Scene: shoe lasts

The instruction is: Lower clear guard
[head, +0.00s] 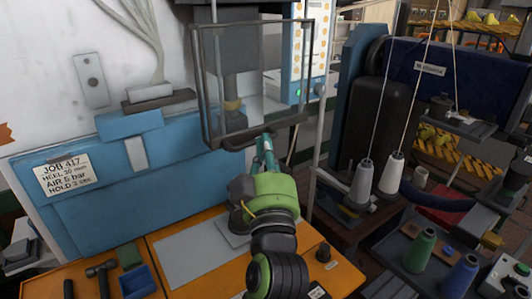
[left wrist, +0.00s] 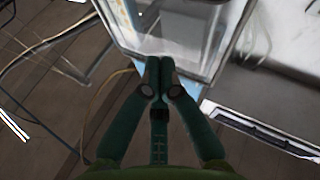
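The clear guard (head: 268,88) is a see-through box with a grey frame, standing in front of the press at the top middle of the head view. Its lower bar is above the orange bench. My left gripper (head: 265,140) reaches up from below, with its tips at this lower bar. In the left wrist view the green fingers (left wrist: 160,62) are shut, tips together, overlapping the guard's lower edge (left wrist: 185,40). No part of the guard clearly shows between the fingers, and I cannot tell whether they touch it. My right gripper is not in view.
The orange bench (head: 190,250) holds a hammer (head: 101,275) and a blue bin (head: 138,281). A blue panel with a job card (head: 67,175) is at the left. Thread cones (head: 362,183) and a sewing machine stand at the right. A post (head: 317,150) rises just right of the guard.

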